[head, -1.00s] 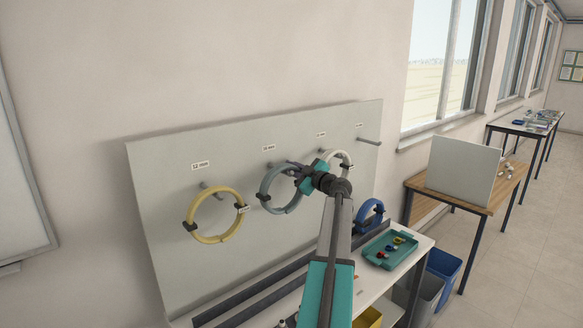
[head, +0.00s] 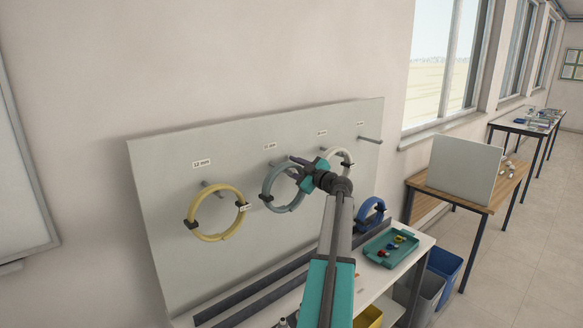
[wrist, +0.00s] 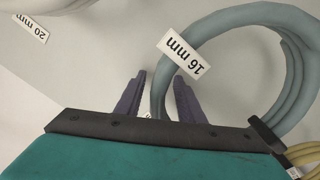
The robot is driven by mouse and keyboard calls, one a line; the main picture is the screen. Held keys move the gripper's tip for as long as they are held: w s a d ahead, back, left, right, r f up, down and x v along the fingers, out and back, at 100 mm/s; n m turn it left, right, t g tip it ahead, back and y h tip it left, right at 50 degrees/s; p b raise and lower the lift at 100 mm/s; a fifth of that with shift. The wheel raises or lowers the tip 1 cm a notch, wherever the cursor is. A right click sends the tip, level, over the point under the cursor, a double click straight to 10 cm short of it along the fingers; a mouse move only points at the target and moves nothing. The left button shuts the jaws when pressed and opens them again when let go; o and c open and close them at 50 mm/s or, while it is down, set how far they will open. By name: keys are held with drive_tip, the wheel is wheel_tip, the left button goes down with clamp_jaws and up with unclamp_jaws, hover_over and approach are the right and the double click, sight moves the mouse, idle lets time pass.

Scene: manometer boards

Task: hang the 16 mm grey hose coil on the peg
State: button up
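The grey hose coil (head: 267,191) is upright against the board in the head view, with dark clips at its sides. In the wrist view the coil (wrist: 235,17) fills the upper right and bears a "16 mm" tag (wrist: 184,54). My gripper (head: 296,163) is at the coil's upper right edge. In the wrist view its two fingers (wrist: 160,88) stand apart, one on each side of the hose, with a gap at the left finger. A peg (head: 272,164) shows at the coil's top; I cannot tell whether the coil's weight rests on it.
A yellow coil (head: 192,210) hangs to the left and a white coil (head: 347,157) to the right. A bare peg (head: 370,140) sticks out at the board's right end. A blue coil (head: 371,212) and a teal tray (head: 378,256) are on the bench below.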

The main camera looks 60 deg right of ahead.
drive_tip(key=shift+s, duration=0.15)
drive_tip(key=b+v, duration=0.3)
drive_tip(key=v, duration=1)
drive_tip(key=shift+s+b, duration=0.25)
drive_tip(key=shift+b, duration=0.1)
drive_tip(key=shift+a+r, duration=0.1)
drive_tip(key=shift+a, duration=0.05)
